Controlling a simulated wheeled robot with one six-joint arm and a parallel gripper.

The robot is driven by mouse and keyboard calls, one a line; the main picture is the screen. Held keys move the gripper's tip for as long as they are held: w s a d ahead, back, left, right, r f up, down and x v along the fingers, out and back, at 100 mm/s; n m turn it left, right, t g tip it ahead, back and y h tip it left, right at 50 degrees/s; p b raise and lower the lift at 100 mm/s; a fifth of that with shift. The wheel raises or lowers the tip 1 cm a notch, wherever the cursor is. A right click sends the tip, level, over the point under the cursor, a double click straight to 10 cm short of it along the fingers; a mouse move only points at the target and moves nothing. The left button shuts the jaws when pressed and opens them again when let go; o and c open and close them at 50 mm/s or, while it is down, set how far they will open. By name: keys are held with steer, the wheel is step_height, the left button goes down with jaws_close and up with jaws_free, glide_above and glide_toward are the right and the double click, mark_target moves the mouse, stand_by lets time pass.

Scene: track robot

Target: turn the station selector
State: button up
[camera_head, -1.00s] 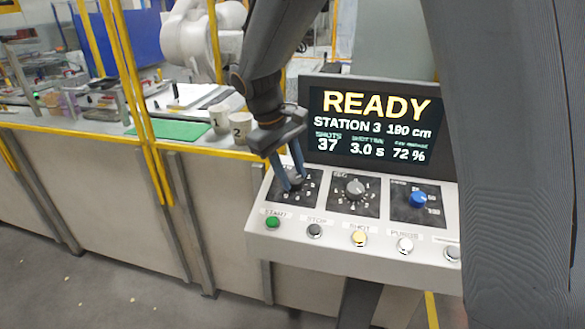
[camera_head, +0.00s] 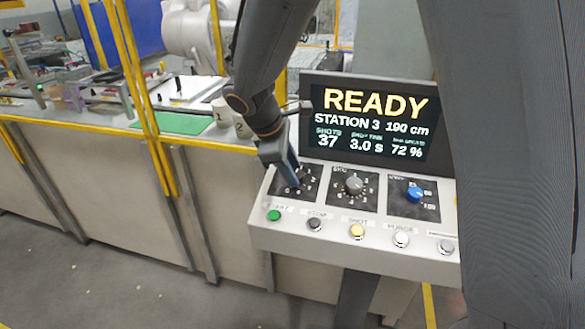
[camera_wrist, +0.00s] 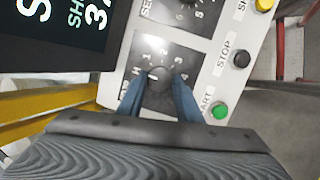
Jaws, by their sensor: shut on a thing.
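The station selector (camera_wrist: 157,99) is a small dark round knob on a black numbered plate, the leftmost of three dials on the console. My gripper (camera_wrist: 160,83) has its two blue fingers shut on either side of the knob in the wrist view. In the head view my gripper (camera_head: 292,178) comes down onto the left dial plate (camera_head: 312,184) from above and hides most of the knob. The screen (camera_head: 372,122) reads READY and STATION 3.
The middle dial (camera_head: 354,185) is grey and the right dial (camera_head: 415,194) is blue. Below them is a row of push buttons, with the green start button (camera_head: 274,216) nearest my gripper. Two numbered cups (camera_head: 221,117) stand on the bench behind, near yellow posts.

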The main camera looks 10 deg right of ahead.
stand_by(0.3)
steer(key=o, duration=1)
steer(key=shift+o, duration=0.2)
steer(key=b+v, duration=0.2)
steer(key=v, duration=0.6)
steer(key=shift+s+f, duration=0.1)
